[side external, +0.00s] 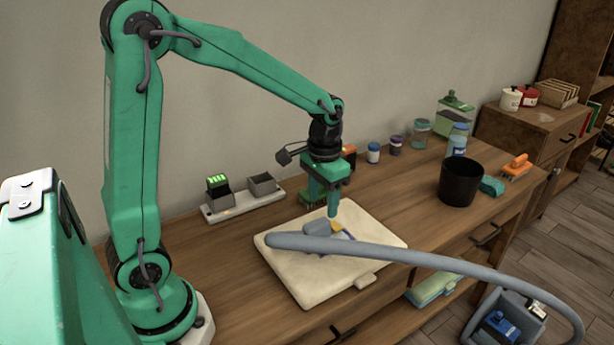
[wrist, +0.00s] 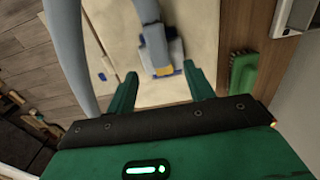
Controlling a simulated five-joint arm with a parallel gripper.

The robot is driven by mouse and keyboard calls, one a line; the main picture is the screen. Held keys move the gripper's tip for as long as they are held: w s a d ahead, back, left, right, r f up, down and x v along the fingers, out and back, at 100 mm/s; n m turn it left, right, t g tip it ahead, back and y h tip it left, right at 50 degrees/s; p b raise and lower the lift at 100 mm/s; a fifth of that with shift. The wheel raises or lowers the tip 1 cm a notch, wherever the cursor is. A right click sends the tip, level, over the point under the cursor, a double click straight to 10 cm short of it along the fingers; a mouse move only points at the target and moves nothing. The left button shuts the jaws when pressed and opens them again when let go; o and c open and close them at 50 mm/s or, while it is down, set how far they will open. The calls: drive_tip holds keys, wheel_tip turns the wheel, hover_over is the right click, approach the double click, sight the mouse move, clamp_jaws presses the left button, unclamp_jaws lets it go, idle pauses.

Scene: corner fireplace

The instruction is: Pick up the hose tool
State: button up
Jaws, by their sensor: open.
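The hose tool (side external: 318,229) is a grey-blue head with a yellow part, lying on a cream board (side external: 290,280) on the wooden bench. In the wrist view the hose tool (wrist: 156,45) lies just beyond and between my fingertips, its blue and yellow end nearest me. My gripper (side external: 325,208) points down just above the tool, behind the hose in the side view. In the wrist view my gripper (wrist: 160,71) has its two green fingers apart with nothing between them. The thick grey hose (side external: 420,262) partly hides the tool's near side.
The hose curves off the bench to a machine (side external: 505,320) at lower right. A green brush (wrist: 242,72) lies right of the fingers in the wrist view. A black bin (side external: 460,183), jars (side external: 422,132) and a charger strip (side external: 243,203) stand on the bench. Bare wood lies between.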

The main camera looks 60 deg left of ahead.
sight(324, 220)
drive_tip(key=shift+f, duration=1.1)
drive_tip(key=shift+f, duration=0.1)
drive_tip(key=shift+w+f, duration=0.1)
drive_tip(key=shift+f, duration=2.35)
drive_tip(key=shift+c, duration=0.2)
clamp_jaws()
